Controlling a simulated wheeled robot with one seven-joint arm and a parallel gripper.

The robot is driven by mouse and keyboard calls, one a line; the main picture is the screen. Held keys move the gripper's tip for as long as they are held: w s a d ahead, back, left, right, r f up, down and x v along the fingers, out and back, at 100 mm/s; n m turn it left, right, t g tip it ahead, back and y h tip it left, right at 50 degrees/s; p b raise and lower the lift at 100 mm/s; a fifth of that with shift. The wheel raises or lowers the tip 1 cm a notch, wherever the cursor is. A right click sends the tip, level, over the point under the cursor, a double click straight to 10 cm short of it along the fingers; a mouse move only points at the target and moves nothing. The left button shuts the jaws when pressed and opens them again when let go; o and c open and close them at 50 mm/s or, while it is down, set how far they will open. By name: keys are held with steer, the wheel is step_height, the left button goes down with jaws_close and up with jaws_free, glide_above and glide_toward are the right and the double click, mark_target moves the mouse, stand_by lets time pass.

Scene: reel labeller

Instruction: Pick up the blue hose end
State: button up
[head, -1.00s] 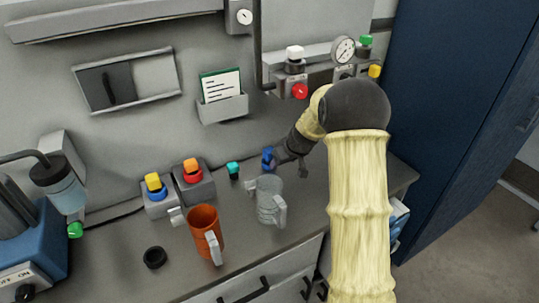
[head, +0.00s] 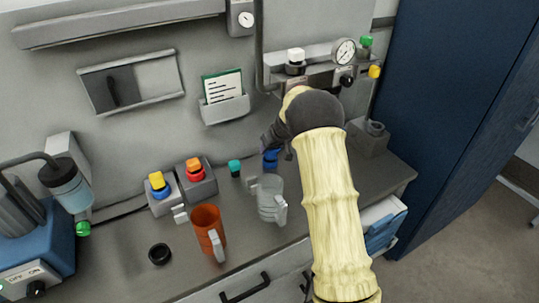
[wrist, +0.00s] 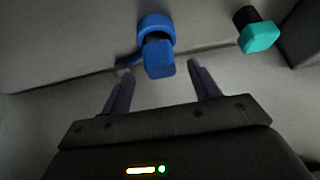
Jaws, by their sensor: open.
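The blue hose end (wrist: 158,55) shows in the wrist view as a blue block-like tip with a round blue collar behind it. In the head view the blue hose end (head: 270,158) is at the back of the counter, partly hidden by my gripper. My gripper (wrist: 160,70) is open, its two dark fingers pointing toward the blue piece. The blue tip lies between and slightly beyond the fingertips, with a visible gap on both sides. I see no contact. In the head view my arm covers much of the gripper.
A teal-capped piece (wrist: 260,35) stands right of the blue one in the wrist view. A clear mug (head: 270,200) and an orange mug (head: 207,230) stand in front. Button boxes (head: 196,178) are to the left. A wall panel with a gauge (head: 345,50) is above.

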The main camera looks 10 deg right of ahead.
steer(key=shift+w, duration=0.25)
steer(key=p+x, duration=0.1)
steer(key=x, duration=0.4)
steer(key=shift+s+a, duration=0.1)
steer(key=shift+a, duration=0.05)
steer(key=c, duration=1.1)
